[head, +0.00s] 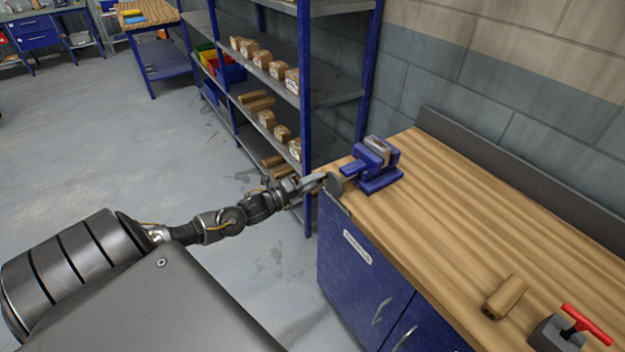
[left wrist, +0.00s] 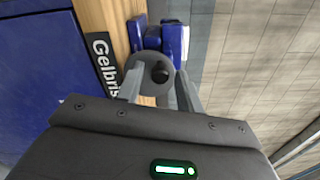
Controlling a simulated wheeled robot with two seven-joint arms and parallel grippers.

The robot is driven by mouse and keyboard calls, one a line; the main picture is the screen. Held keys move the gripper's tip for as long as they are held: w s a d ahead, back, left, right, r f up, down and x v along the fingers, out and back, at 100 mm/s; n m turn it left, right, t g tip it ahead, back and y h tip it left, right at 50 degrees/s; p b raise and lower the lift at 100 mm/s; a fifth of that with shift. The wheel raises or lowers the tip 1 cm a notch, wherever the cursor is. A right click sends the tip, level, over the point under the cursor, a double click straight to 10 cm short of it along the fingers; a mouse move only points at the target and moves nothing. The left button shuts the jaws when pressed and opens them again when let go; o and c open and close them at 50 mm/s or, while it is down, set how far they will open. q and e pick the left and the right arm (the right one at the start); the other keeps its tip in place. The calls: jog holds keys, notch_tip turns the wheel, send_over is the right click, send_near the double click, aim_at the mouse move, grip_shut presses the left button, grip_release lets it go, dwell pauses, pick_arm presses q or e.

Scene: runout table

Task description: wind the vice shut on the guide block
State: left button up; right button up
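The blue vice (head: 384,182) stands on the far left corner of the wooden workbench. It also shows in the left wrist view (left wrist: 172,42). A greyish piece (head: 377,146) shows at its top; I cannot tell whether this is the guide block or part of the jaws. The vice's round dark handwheel (head: 333,184) faces my left arm; in the left wrist view the wheel (left wrist: 140,66) has a black knob (left wrist: 161,72). My left gripper (head: 318,181) is at the wheel, its fingers (left wrist: 159,92) apart with the knob ahead between them. Contact is unclear. My right gripper is out of view.
On the workbench (head: 440,215), a brown wooden piece (head: 505,297) and a grey block with a red T-handle (head: 560,335) lie nearer me. Blue shelving (head: 308,120) with wooden items stands behind the vice. A wall backs the bench. The bench middle is clear.

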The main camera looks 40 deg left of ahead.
pick_arm(q)
jog(key=n+p, duration=0.8)
jog(key=n, duration=1.3)
jog(key=shift+n, duration=0.4)
